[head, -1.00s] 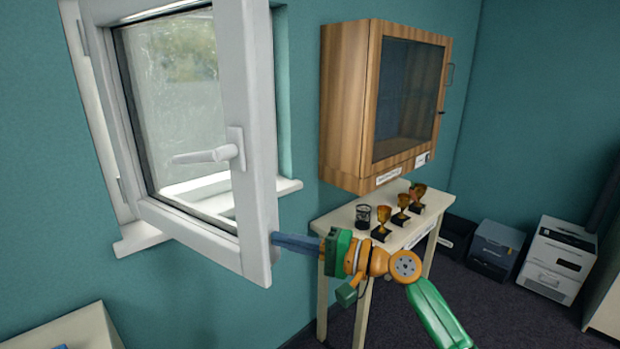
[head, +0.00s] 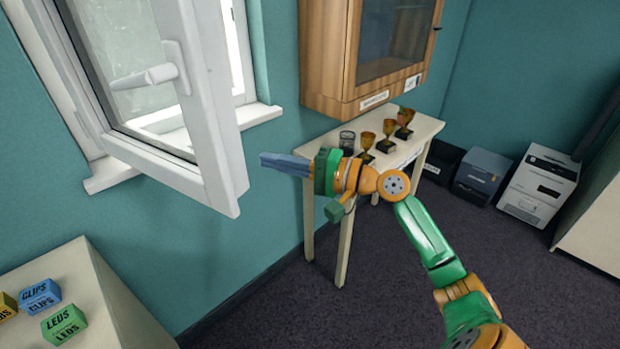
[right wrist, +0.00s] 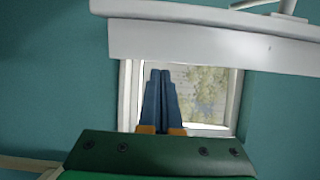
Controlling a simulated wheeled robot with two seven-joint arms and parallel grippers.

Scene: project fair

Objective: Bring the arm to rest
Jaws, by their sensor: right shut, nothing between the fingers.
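My right gripper (head: 285,164) is shut and empty, with its blue fingers pointing left in the head view. It hangs in the air to the right of the open white window sash (head: 215,165), apart from it in that view. The green and orange right arm (head: 425,235) reaches in from the lower right. In the right wrist view the two blue fingers (right wrist: 160,98) lie together in front of the window opening, with the white sash (right wrist: 200,42) across the top. My left gripper is not in view.
A narrow table (head: 425,130) with several trophies and a dark cup (head: 347,140) stands behind the arm, under a wooden cabinet (head: 325,60). A pale surface at lower left (head: 105,310) holds small labelled boxes. Printers (head: 540,185) stand on the floor at right. Carpet is clear below the arm.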

